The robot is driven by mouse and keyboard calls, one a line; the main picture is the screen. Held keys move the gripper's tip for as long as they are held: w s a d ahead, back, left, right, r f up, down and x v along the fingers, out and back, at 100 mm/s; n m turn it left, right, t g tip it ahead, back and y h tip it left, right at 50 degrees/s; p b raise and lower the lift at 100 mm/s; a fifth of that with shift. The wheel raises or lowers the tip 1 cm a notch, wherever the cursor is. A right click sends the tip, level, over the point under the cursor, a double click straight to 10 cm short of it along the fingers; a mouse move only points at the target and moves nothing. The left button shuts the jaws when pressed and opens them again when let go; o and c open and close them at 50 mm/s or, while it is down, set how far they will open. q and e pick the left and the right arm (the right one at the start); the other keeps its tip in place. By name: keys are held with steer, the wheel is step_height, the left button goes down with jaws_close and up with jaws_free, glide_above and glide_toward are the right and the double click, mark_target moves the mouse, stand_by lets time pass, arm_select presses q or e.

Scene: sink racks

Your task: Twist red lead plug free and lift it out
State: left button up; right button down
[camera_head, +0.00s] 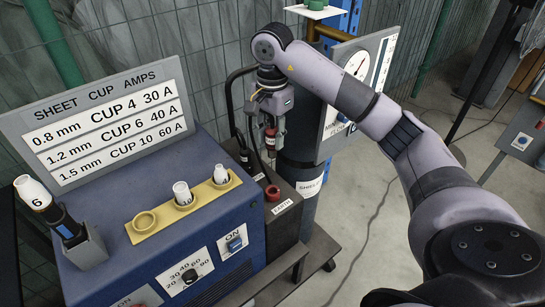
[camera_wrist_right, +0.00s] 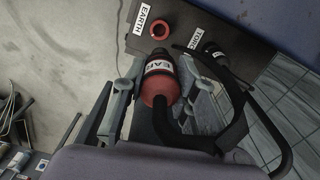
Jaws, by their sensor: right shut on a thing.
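The red lead plug (camera_head: 270,136) hangs upright in my right gripper (camera_head: 271,148), above the dark box and apart from it. In the right wrist view the plug (camera_wrist_right: 161,88) has a white label, partly readable as "EAR", and a black cable from its end. The fingers of my right gripper (camera_wrist_right: 157,78) are on both sides of it. The red ring socket (camera_head: 272,192) on the box top is empty, beside the "EARTH" label (camera_head: 283,206). It also shows in the right wrist view (camera_wrist_right: 162,29). My left gripper is out of view.
A black plug (camera_wrist_right: 211,50) by a "TORCH" label sits on the same box, with its cable looping close to my right gripper. The blue welder (camera_head: 160,195) with cups and a sheet-cup-amps sign (camera_head: 105,120) stands left. A gauge panel (camera_head: 358,75) stands behind right.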

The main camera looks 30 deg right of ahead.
mark_target(273, 127)
step_height(273, 127, up, 4)
steer(key=shift+f+p, duration=0.1)
steer(key=shift+p, duration=0.2)
steer(key=shift+r+p, duration=3.15)
steer(key=shift+r, duration=0.5)
